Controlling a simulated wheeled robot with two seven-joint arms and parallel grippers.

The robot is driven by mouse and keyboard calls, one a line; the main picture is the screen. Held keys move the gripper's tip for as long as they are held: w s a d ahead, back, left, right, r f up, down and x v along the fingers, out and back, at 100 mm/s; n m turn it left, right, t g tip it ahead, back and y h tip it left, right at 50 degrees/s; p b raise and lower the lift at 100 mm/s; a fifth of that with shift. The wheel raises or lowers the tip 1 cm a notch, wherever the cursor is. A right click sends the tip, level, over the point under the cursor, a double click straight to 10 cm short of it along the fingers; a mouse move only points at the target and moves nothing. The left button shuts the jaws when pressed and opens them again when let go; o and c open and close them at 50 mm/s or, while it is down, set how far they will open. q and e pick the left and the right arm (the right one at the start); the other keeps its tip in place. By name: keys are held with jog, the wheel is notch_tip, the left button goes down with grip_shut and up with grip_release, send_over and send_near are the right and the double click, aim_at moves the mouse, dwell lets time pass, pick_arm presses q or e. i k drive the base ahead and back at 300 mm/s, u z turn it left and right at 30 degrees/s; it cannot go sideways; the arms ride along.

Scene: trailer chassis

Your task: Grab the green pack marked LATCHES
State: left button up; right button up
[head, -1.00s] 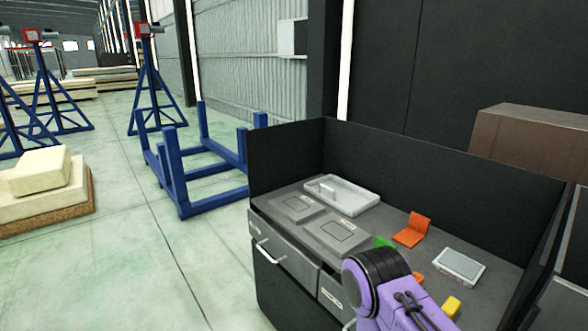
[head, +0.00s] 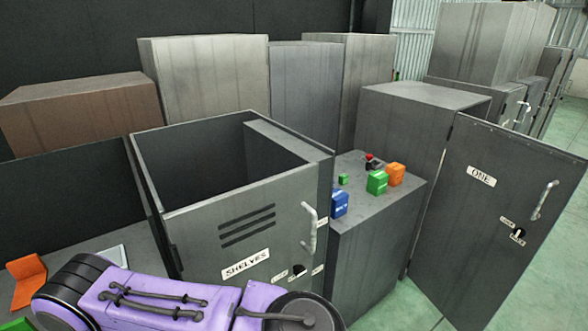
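A green pack (head: 376,182) stands on the top of a low grey cabinet (head: 375,225), right of the middle of the head view. It has a small pale mark on its front, too small to read, so I cannot tell whether it says LATCHES. An orange pack (head: 396,174) stands close behind it to the right, and a blue pack (head: 339,203) stands nearer to the left, partly hidden by the SHELVES locker. A purple link of my arm crosses the lower left of the view. Neither gripper shows.
A small green block (head: 343,179) and a red-and-black item (head: 371,161) lie behind the packs. The open-topped SHELVES locker (head: 245,235) stands left of them. A door marked ONE (head: 505,205) stands open on the right. Green floor (head: 560,290) is clear at the far right.

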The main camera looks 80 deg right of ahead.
aim_at(377, 180)
jog(key=z, duration=3.85)
jog(key=i, duration=0.3)
